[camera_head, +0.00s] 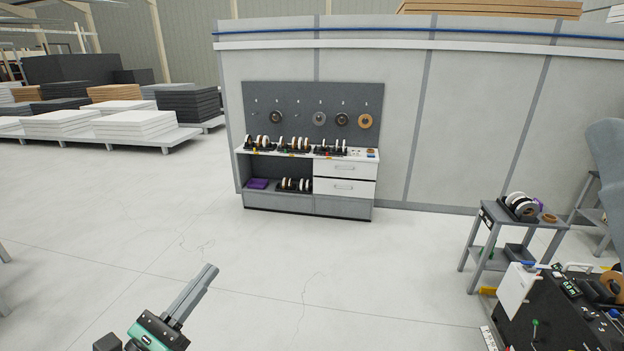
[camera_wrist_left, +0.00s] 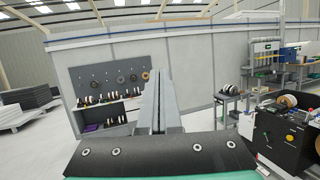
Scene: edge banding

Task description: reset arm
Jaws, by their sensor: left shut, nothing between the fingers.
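My left gripper (camera_head: 208,273) rises from the lower left of the head view, its two grey fingers shut together with nothing between them. It is in the air over bare floor, apart from all objects. In the left wrist view my left gripper (camera_wrist_left: 160,76) points forward at the middle, its fingers side by side and closed. My right gripper does not show in either view.
A storage cabinet (camera_head: 344,205) with tape rolls stands by the wall under a pegboard (camera_head: 290,100). A grey cart (camera_head: 490,238) and a black machine (camera_head: 550,318) are at the right. Stacked boards (camera_head: 125,122) lie far left. The middle floor is clear.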

